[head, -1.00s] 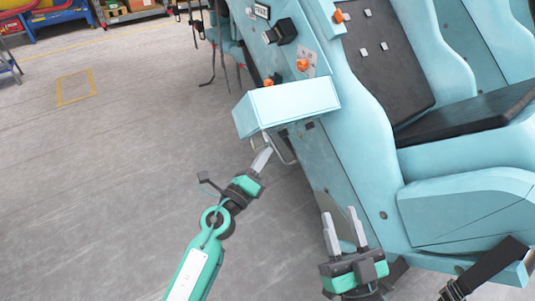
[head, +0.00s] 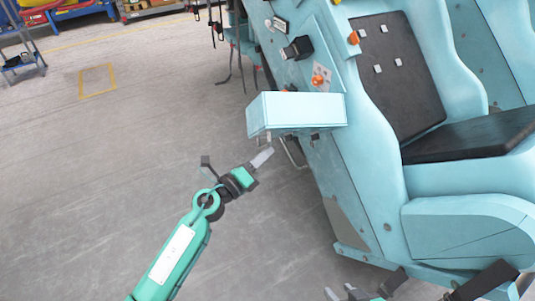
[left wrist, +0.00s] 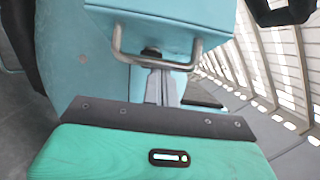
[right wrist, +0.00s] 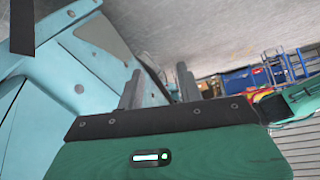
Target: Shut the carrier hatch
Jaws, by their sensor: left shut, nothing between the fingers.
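The carrier hatch appears as a light blue box-shaped panel (head: 297,112) standing out from the side of the blue carrier (head: 345,150). A bent metal handle (head: 292,152) hangs under it. In the left wrist view the handle (left wrist: 155,62) crosses in front of the hatch's lower edge (left wrist: 165,17). My left gripper (head: 265,156) is shut and empty, just below and left of the hatch. Its fingers (left wrist: 162,85) point towards the handle; I cannot tell whether they touch it. My right gripper (head: 340,292) is at the bottom edge, partly cut off. Its fingers (right wrist: 158,85) stand apart with nothing between them.
The carrier's seat (head: 400,65) and orange knobs (head: 318,80) are right of and above the hatch. Dark straps (head: 240,60) hang behind it. The grey floor (head: 100,190) at left is open. A blue cart (head: 20,62) and shelves stand far back.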

